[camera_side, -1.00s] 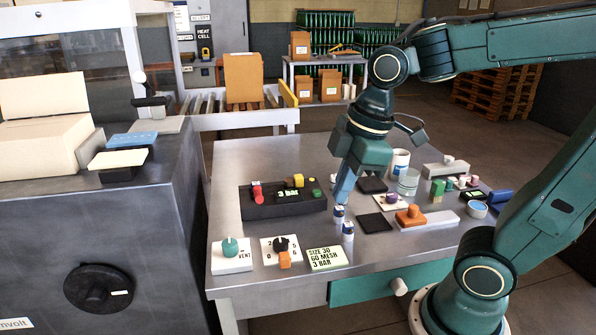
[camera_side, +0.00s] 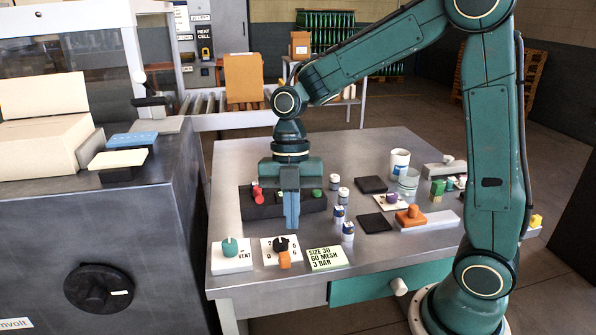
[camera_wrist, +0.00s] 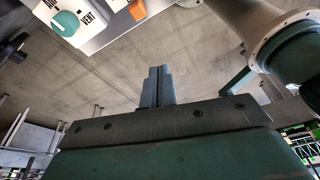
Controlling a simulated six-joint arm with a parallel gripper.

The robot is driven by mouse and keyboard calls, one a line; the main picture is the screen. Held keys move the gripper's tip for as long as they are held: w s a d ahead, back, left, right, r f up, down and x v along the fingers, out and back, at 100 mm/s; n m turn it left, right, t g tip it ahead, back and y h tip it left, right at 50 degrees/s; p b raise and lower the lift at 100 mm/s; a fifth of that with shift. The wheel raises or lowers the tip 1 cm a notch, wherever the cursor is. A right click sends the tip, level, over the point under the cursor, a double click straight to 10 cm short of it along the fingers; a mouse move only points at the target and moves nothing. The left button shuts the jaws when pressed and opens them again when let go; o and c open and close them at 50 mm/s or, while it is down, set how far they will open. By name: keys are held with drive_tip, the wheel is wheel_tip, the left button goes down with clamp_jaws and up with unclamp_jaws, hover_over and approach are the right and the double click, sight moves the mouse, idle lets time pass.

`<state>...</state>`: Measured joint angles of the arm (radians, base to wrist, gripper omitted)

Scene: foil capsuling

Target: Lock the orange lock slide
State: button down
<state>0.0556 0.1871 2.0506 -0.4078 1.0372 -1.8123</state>
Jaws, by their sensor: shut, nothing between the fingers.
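A small orange slide block (camera_side: 284,260) sits at the front edge of a white numbered dial plate (camera_side: 267,252) with a black knob (camera_side: 281,243), near the table's front left. I take it for the lock slide. Part of an orange block shows at the top of the wrist view (camera_wrist: 137,9). My gripper (camera_side: 292,227) points down with its blue fingers together and empty, just behind the dial plate in the side view; its exact height is hard to tell. The closed fingers also show in the wrist view (camera_wrist: 158,70).
A white VENT plate with a green knob (camera_side: 230,246) stands left of the dial plate. A yellow-green note (camera_side: 326,258) lies to its right. A black panel (camera_side: 260,210) is behind my fingers. Small canisters (camera_side: 347,231) stand to the right, near an orange-knobbed block (camera_side: 411,217).

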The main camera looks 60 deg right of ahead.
sight(284, 253)
drive_tip(key=shift+w+a+f+n+g, duration=0.1)
drive_tip(key=shift+w+f+n+g, duration=0.2)
drive_tip(key=shift+f+n, duration=0.4)
drive_tip(key=shift+w+a+f+n+g, duration=0.1)
drive_tip(key=shift+w+f+n, duration=0.35)
drive_tip(key=shift+n, duration=0.35)
drive_tip(key=shift+s+f, duration=0.15)
drive_tip(key=shift+f, duration=0.05)
drive_tip(key=x, duration=0.6)
drive_tip(key=w+d+x, duration=0.1)
drive_tip(key=x, duration=0.2)
drive_tip(key=shift+f, duration=0.3)
drive_tip(key=shift+w+d, duration=0.75)
drive_tip(key=shift+w, duration=0.05)
drive_tip(key=shift+w+d, duration=1)
